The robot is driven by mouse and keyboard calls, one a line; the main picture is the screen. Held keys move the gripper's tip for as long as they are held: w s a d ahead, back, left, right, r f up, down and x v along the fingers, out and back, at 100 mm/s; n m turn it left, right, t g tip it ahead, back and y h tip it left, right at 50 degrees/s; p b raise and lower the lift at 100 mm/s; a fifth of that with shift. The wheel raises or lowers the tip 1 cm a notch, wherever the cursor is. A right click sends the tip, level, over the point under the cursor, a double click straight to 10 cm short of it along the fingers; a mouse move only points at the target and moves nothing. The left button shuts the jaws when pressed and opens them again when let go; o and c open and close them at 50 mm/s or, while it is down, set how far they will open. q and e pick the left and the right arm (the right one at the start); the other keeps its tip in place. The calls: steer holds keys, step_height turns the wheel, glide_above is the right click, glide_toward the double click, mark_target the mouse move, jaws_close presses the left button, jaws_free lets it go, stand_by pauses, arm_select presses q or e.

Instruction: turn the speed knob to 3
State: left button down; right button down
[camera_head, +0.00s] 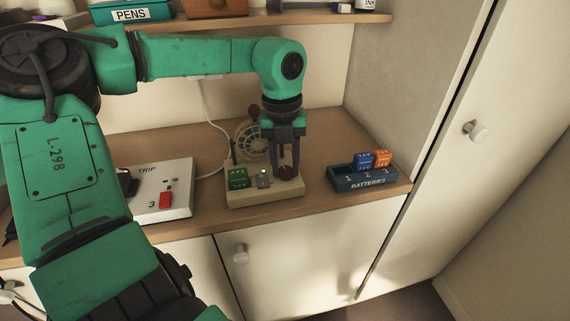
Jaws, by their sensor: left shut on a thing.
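A small desk fan (250,140) with a beige base (262,197) stands on the wooden desk. The dark brown speed knob (286,172) sits at the right of the base, partly hidden by my gripper. My left gripper (285,163) points straight down over it, its fingers shut on the knob. The scale around the knob is too small to read, so I cannot tell its setting. A green block (237,178) and a small unit with a lit green spot (264,180) sit on the base. My right gripper is not in view.
A dark blue tray marked BATTERIES (365,183) holds blue and orange blocks to the right. A white TRIP box (164,190) with a red switch (166,200) is at the left. A shelf (330,19) runs above; a cabinet door (490,110) stands at right.

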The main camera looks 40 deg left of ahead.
arm_select(q)
steer(key=m, duration=0.4)
steer(key=shift+r+m, duration=0.1)
steer(key=shift+m, duration=0.2)
steer(key=m, duration=0.3)
steer(key=shift+m+p, duration=0.3)
steer(key=shift+m, duration=0.1)
steer(key=m, duration=0.4)
steer(key=shift+w+d, duration=0.1)
steer(key=shift+m+p, duration=0.4)
steer(key=shift+m, duration=1.8)
steer(key=c, duration=0.5)
jaws_free()
